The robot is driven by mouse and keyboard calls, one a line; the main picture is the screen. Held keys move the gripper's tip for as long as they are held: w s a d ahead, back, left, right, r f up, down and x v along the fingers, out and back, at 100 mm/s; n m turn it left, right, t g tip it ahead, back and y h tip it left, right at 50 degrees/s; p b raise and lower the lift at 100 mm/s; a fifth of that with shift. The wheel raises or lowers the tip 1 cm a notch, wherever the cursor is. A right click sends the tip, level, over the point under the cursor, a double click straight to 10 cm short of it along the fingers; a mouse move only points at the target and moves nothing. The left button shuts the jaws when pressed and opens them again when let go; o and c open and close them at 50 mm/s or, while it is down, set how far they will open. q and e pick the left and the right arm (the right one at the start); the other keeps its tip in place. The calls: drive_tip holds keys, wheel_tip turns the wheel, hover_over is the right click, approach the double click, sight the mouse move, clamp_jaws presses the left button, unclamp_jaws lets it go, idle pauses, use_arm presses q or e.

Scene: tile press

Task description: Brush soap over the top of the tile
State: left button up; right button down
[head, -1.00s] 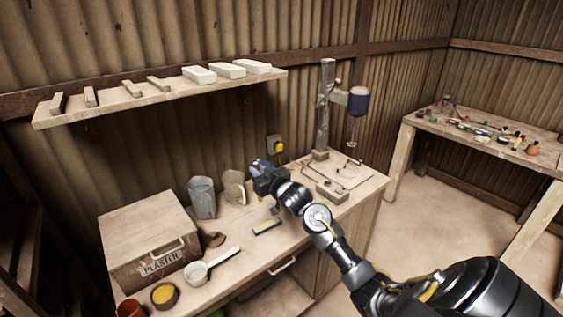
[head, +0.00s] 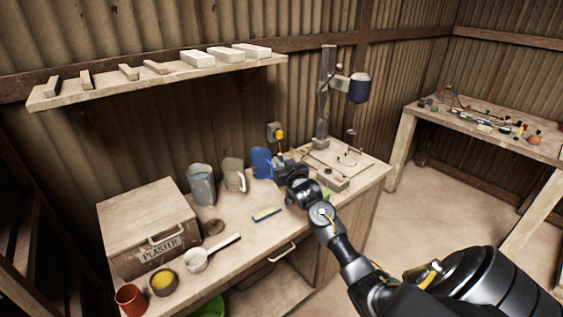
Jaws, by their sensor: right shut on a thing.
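My right gripper (head: 281,166) is over the back of the workbench, just right of a blue jug-like thing (head: 261,163). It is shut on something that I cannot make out. Whether it touches the blue thing is unclear. I cannot pick out a brush. No tile shows clearly; my gripper and wrist hide part of the bench. A round bowl (head: 163,282) with yellow contents stands at the front left. My left gripper is out of view.
The bench (head: 238,262) also holds a plaster box (head: 150,222), a clear jug (head: 201,185), a beige jug (head: 234,175), a ladle (head: 197,260) and an orange cup (head: 130,299). A drill-press-like stand (head: 326,100) rises behind my gripper. A shelf (head: 120,92) hangs above.

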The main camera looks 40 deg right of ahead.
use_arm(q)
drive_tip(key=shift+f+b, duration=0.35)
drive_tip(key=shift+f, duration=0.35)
use_arm(e)
drive_tip(key=shift+f, duration=0.75)
drive_tip(key=shift+r, duration=0.1)
